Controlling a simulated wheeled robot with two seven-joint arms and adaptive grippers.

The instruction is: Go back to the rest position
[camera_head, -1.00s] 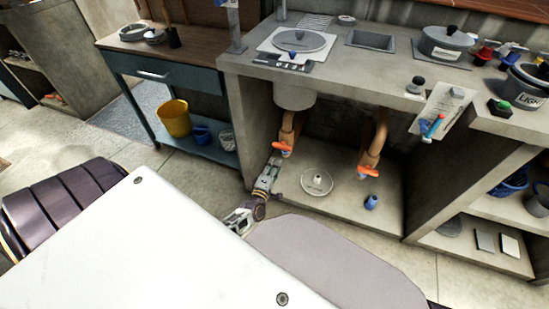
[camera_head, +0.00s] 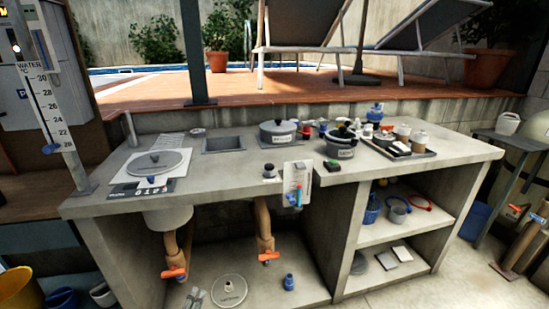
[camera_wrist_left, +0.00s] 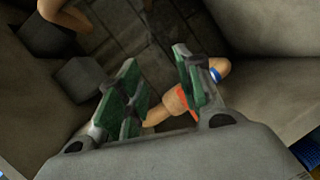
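My left gripper (camera_head: 195,298) shows only as fingertips at the bottom edge of the head view, low in front of the left opening under the concrete counter. In the left wrist view the same gripper (camera_wrist_left: 155,80) has its two green-padded fingers apart, with nothing held between them. A tan pipe (camera_wrist_left: 160,112) with an orange part (camera_wrist_left: 188,104) lies beyond the fingers, partly hidden by the right finger. In the head view, the left orange valve handle (camera_head: 174,273) is just above and left of the gripper, apart from it. My right gripper is not in view.
The concrete counter (camera_head: 235,178) holds a burner plate, pots and a tray. Under it are a right orange valve handle (camera_head: 269,256), a round white lid (camera_head: 229,291) and a blue bottle (camera_head: 289,282). Side walls of the counter flank the opening. Shelves (camera_head: 400,228) stand to the right.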

